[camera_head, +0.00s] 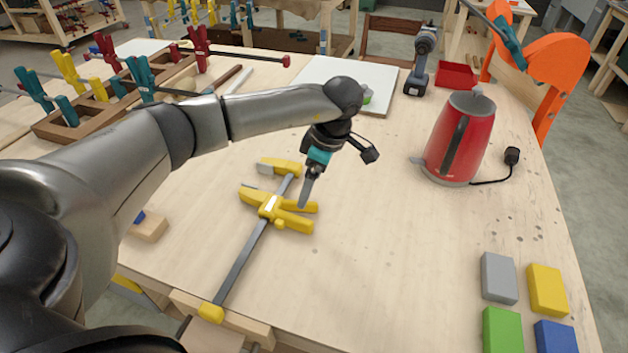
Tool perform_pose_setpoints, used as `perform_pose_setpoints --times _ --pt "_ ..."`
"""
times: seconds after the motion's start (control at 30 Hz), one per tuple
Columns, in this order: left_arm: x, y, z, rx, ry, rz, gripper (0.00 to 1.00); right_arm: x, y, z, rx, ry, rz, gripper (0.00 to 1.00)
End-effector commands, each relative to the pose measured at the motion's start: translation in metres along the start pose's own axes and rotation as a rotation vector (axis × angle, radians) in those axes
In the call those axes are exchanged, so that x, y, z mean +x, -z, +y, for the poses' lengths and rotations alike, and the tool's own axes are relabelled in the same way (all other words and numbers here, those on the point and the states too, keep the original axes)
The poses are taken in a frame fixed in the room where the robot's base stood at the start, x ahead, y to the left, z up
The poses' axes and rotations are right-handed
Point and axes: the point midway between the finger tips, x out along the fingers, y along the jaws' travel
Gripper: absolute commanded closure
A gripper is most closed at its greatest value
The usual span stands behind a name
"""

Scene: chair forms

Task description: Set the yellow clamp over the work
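The yellow clamp (237,262) lies flat on the bench, with a grey bar, a yellow jaw at the far end, yellow handles near the middle and a yellow tip towards the near edge. My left gripper (304,200) points down at the right of its handles, close to the bar's far part. Its fingers show edge-on, so I cannot tell their opening or whether they touch the clamp. An orange curved form (553,68), seemingly the work, stands at the back right. A teal clamp (508,42) is on its left side. My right gripper is not in view.
A red kettle (459,140) with a cord stands right of centre. A cordless drill (420,62) and a red tray (456,75) are behind it. Coloured blocks (499,277) lie front right. A wooden rack (60,125) holds more clamps at left. The bench's middle right is clear.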

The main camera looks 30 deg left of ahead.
Motion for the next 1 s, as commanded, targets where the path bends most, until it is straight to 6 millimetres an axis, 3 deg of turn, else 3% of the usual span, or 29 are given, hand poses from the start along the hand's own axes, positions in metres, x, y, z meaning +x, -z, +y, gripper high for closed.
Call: perform_pose_setpoints --times 0.53,0.7,0.97,1.0 --pt "0.088 -0.002 0.000 -0.002 0.001 -0.003 0.00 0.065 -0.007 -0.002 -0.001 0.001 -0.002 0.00" --pt "0.099 -0.001 0.000 -0.001 0.000 -0.003 0.00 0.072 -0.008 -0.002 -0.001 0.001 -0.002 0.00" --pt "0.098 -0.001 0.000 -0.001 0.000 -0.003 0.00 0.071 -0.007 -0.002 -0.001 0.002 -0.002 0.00" --pt "0.098 -0.001 0.000 -0.001 0.000 -0.003 0.05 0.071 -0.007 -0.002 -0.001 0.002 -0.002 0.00"
